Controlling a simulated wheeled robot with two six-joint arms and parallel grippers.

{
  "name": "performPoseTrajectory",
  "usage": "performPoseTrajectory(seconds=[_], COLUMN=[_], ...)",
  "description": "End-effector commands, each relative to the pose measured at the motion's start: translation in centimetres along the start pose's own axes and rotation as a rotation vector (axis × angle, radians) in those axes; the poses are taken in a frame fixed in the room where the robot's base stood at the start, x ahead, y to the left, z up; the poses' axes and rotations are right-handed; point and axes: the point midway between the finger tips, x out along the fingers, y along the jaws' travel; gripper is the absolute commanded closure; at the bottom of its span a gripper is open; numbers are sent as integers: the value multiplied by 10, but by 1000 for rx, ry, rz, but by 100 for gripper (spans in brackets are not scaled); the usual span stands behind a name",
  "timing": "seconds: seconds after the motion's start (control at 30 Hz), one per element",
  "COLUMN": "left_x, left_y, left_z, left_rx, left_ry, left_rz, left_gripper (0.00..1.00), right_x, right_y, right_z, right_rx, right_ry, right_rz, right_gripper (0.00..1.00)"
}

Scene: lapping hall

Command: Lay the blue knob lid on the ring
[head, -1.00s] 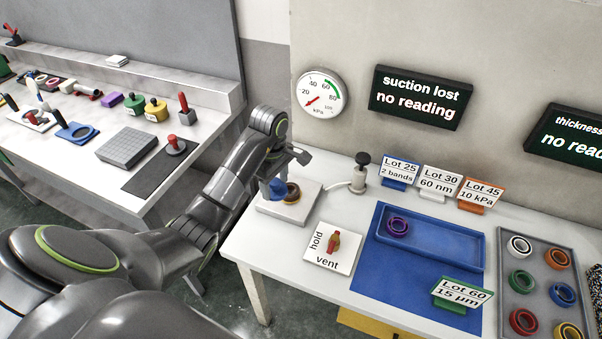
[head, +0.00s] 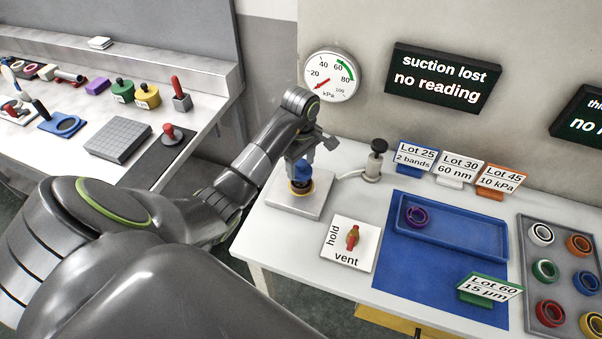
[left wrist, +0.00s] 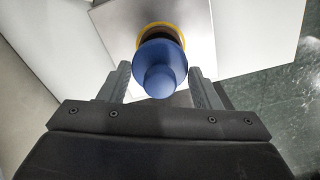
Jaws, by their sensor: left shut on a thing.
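The blue knob lid (head: 302,171) is in my left gripper (head: 303,160), which is shut on it above the pale square block (head: 283,201). In the left wrist view the lid (left wrist: 161,52) shows between the two fingers (left wrist: 160,82), its round knob toward the camera. The ring (head: 301,189), yellow-orange with a dark inside, sits on the block right under the lid. In the left wrist view the ring (left wrist: 152,27) shows partly behind the lid. I cannot tell whether the lid touches it. My right gripper is not in view.
A hold/vent plate (head: 336,258) with a red-orange handle stands in front of the block. A black-knobbed fitting (head: 376,160) stands behind right. The blue tray (head: 460,232) holds a purple ring.

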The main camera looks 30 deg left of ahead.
Motion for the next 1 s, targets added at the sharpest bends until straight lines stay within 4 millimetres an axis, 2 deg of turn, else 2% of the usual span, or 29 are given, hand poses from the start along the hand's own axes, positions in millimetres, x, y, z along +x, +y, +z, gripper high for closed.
performPoseTrajectory(seconds=[0.1, 0.23, 0.6, 0.63, 0.7, 0.8, 1.0], left_x=[15, 29, 36, 36, 34, 34, 34], left_y=[0, 0, 0, 0, 0, 0, 0], left_z=[1, 1, 0, 0, 0, 0, 0], left_rx=[0, 1, 2, 1, 1, 1, 1], left_ry=[-2, -1, 1, 0, 0, 0, 0], left_rz=[-2, 0, 2, 1, 1, 1, 1], left_gripper=[74, 74, 74, 41, 32, 21, 21], right_x=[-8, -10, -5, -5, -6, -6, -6], right_y=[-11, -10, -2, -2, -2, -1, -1], right_z=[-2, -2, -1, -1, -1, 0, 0], right_rx=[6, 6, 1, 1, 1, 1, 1], right_ry=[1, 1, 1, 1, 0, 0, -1], right_rz=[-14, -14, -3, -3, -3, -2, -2], right_gripper=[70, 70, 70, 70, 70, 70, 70])
